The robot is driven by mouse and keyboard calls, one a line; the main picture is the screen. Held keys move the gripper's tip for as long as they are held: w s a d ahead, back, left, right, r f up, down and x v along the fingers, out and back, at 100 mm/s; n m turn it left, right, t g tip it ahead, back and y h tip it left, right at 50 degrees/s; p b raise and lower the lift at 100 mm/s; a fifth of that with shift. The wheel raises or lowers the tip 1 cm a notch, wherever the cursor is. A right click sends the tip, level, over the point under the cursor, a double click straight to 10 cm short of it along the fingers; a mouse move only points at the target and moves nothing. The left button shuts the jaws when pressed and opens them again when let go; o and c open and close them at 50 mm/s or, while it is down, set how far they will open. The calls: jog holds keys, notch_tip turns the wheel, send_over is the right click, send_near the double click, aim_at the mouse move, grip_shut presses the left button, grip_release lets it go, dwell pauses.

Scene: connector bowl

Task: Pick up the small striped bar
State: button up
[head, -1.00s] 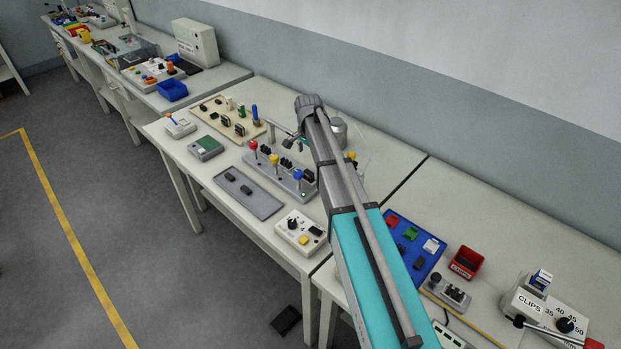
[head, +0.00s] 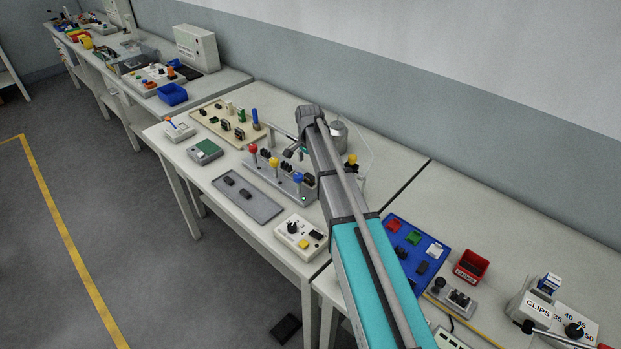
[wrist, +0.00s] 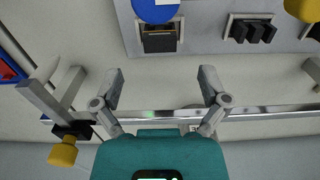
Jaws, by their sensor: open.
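I cannot make out a small striped bar in either view. My gripper (wrist: 163,80) is open and empty in the wrist view, its two grey fingers spread apart over the pale bench top. A grey connector plate (wrist: 205,40) lies beyond the fingertips in the wrist view, with a blue knob (wrist: 155,10), a yellow knob (wrist: 303,8) and black connectors (wrist: 250,31). In the head view the same plate (head: 262,170) carries red, yellow and blue knobs. My arm covers part of the bench there, and my fingers are mostly hidden behind it.
A metal pot (head: 339,136) stands just behind my arm's end. A silver rail (wrist: 265,112) crosses below the fingers in the wrist view, with a yellow-ended post (wrist: 62,153) at left. A dark grey tray (head: 247,197) and a beige board (head: 222,120) lie nearby.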

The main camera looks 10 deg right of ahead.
aim_at(309, 175)
jog(key=shift+w+f+b, duration=0.1)
jog(key=shift+f+b, duration=2.25)
jog(key=shift+f, duration=0.1)
jog(key=c, duration=1.2)
jog(key=shift+r, duration=0.15)
jog(key=shift+c, duration=0.2)
notch_tip(309, 175, up, 3)
jog(key=p, duration=0.3)
jog(key=shift+f, duration=0.2)
jog(key=s+d+r+p, duration=0.1)
jog(key=s+r+p, duration=0.9)
jog(key=s, duration=0.4)
jog(key=shift+d, duration=0.3)
